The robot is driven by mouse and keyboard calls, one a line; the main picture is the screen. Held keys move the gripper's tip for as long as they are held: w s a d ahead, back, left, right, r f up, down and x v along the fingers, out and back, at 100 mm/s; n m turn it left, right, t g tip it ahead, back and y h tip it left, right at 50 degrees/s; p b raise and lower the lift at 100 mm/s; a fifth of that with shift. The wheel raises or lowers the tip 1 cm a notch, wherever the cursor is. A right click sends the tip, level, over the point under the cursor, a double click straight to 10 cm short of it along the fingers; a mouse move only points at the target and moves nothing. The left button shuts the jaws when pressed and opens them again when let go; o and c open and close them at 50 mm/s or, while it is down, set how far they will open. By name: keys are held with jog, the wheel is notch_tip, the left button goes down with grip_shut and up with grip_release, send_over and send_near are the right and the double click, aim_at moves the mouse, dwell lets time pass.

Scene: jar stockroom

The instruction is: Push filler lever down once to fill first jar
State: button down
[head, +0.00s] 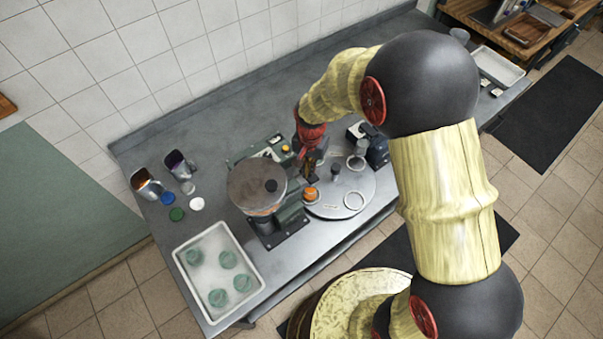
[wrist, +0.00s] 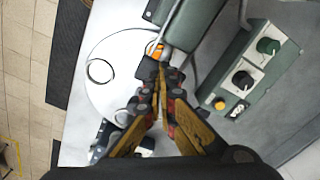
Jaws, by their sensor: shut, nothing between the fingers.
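The filler is a green machine with a round brown-filled hopper (head: 257,187) on the workbench. It has an orange knob (head: 310,192) at its right side, apparently the lever's end. In the wrist view, the knob (wrist: 155,50) is just beyond my fingertips, partly hidden by them, beside the green filler body (wrist: 192,22). My gripper (wrist: 161,72) is shut and empty, close to the knob; I cannot tell whether it touches. In the head view, my gripper (head: 310,172) is partly hidden above the filler's right side. No jar is clearly visible under the spout.
A grey round turntable (head: 372,187) with ring-shaped seats lies right of the filler. A white tray (head: 186,287) holds several greenish jars (head: 218,297). A control box (wrist: 240,75) with knobs and a yellow button stands near. Coloured lids (head: 177,214) and two metal containers (head: 146,185) are left.

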jog(key=shift+r+p, duration=1.5)
jog(key=shift+r, duration=1.3)
jog(key=shift+r, duration=0.1)
notch_tip(320, 180, up, 5)
jog(key=p, duration=0.2)
jog(key=shift+p, duration=0.4)
